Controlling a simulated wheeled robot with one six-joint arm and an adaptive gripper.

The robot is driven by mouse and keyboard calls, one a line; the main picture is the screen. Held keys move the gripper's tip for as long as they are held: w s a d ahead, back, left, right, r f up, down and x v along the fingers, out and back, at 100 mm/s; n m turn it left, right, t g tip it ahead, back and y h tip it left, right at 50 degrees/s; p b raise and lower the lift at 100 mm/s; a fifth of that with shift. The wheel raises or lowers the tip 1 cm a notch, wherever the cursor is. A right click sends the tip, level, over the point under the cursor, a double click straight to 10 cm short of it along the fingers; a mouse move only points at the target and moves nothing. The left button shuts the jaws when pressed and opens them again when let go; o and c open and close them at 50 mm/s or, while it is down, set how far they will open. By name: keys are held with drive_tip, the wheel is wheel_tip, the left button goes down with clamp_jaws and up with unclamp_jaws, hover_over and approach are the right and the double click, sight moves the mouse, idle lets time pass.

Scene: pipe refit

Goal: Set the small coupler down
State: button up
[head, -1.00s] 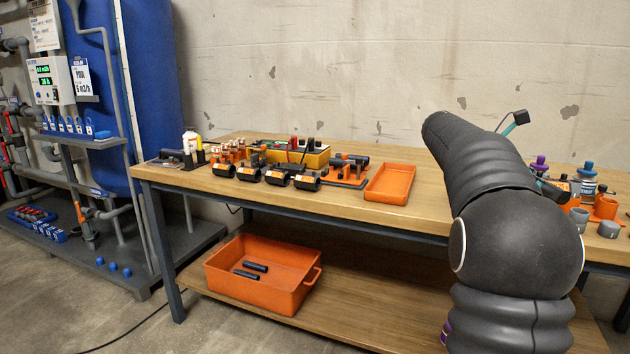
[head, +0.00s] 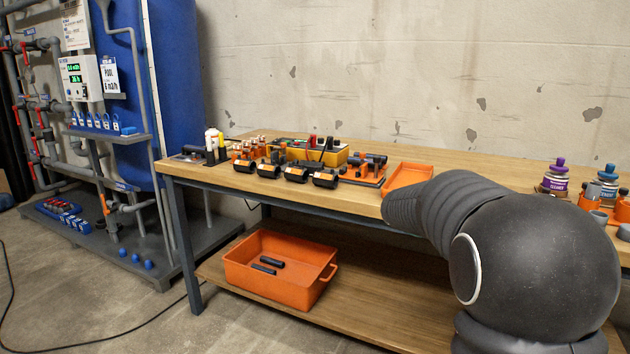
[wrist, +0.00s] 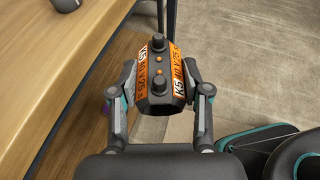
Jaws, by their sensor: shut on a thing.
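My gripper (wrist: 160,80) is shut on the small coupler (wrist: 158,88), with one finger on each side of it. The coupler is a black, faceted fitting with orange and white lettered labels and round orange-brown studs. In the wrist view it is held in the air beside the bench edge, with grey floor behind it to the right. In the head view the gripper and the held coupler are hidden behind my arm.
The wooden bench (head: 390,212) carries a row of several black couplers (head: 297,173), an orange tray (head: 409,174) and, at right, purple- and blue-capped cans (head: 556,176). An orange bin (head: 280,270) with two black pieces sits on the lower shelf (head: 375,318).

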drive_tip(key=w+a+f+n+t+y, duration=0.1)
drive_tip(key=w+a+f+n+t, duration=0.25)
drive_tip(key=a+f, duration=0.75)
drive_tip(key=w+a+f+n+t+y, duration=0.2)
drive_tip(key=a+f+n+t, duration=0.3)
drive_tip(key=a+f, duration=0.65)
drive_tip(key=w+a+f+n+t+y, duration=0.1)
drive_tip(key=w+a+f+n+t, duration=0.45)
drive_tip(key=f, duration=0.85)
wheel_tip(320, 180, up, 13)
drive_tip(key=s+d+n+t+y, duration=0.1)
drive_tip(key=n+y, duration=0.1)
drive_tip(key=y, duration=0.3)
drive_tip(key=shift+n+t, duration=0.3)
drive_tip(key=shift+n, duration=0.1)
drive_tip(key=shift+d+r, duration=0.1)
drive_tip(key=shift+r, duration=0.1)
